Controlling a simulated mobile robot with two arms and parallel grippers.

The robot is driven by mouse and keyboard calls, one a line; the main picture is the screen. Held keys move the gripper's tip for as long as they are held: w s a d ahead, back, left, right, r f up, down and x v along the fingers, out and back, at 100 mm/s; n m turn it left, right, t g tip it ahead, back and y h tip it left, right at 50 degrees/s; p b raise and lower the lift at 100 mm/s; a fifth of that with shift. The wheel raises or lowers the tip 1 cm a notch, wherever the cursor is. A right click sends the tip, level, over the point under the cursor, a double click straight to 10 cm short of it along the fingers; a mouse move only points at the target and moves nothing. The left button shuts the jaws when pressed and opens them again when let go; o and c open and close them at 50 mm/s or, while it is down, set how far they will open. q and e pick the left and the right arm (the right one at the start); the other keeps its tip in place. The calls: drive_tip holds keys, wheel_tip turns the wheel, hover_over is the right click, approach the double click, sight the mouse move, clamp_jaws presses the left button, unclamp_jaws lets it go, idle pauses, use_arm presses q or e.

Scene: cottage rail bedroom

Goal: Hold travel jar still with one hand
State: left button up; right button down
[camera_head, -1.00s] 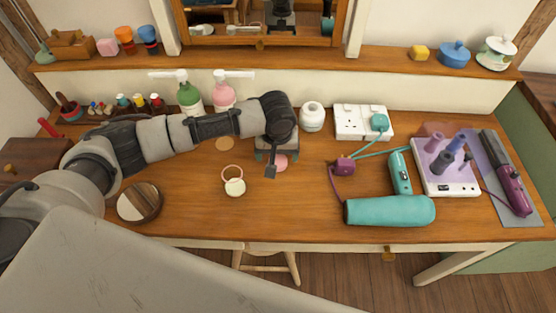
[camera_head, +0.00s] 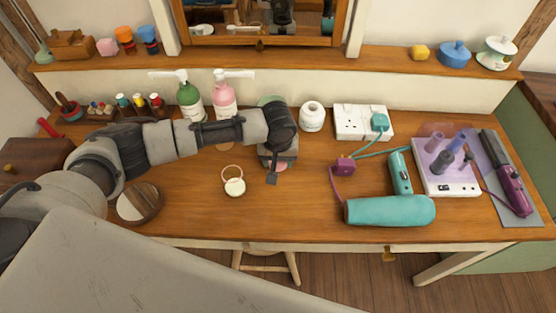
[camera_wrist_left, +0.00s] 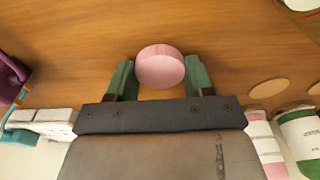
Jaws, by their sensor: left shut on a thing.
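The travel jar, a small round one with a pink top, shows in the left wrist view (camera_wrist_left: 160,66) between the two green fingers of my left gripper (camera_wrist_left: 160,80). The fingers are shut on its sides, and it is over the wooden table top. In the head view my left gripper (camera_head: 273,176) comes down from above near the middle of the table and hides most of the jar (camera_head: 282,167). My right gripper is in neither view.
Green (camera_head: 190,101) and pink (camera_head: 224,97) pump bottles and a white pot (camera_head: 312,117) stand behind. A teal hair dryer (camera_head: 390,210) lies to the right. The table's front middle is clear.

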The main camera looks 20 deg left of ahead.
use_arm(q)
drive_tip(key=shift+r, duration=0.55)
wheel_tip(320, 180, up, 3)
drive_tip(key=shift+f, duration=0.1)
drive_tip(key=w+d+r, duration=0.2)
drive_tip(key=d+r, duration=0.5)
drive_tip(key=d, duration=0.4)
drive_tip(key=shift+d+b, duration=0.25)
drive_tip(key=shift+b, duration=0.2)
drive_tip(key=shift+a, duration=0.15)
drive_tip(key=s+a+r+m, duration=0.2)
drive_tip(key=s+a+m, duration=0.1)
drive_tip(key=s+a, duration=1.2)
drive_tip(key=shift+s+a, duration=0.15)
drive_tip(key=shift+s, duration=0.25)
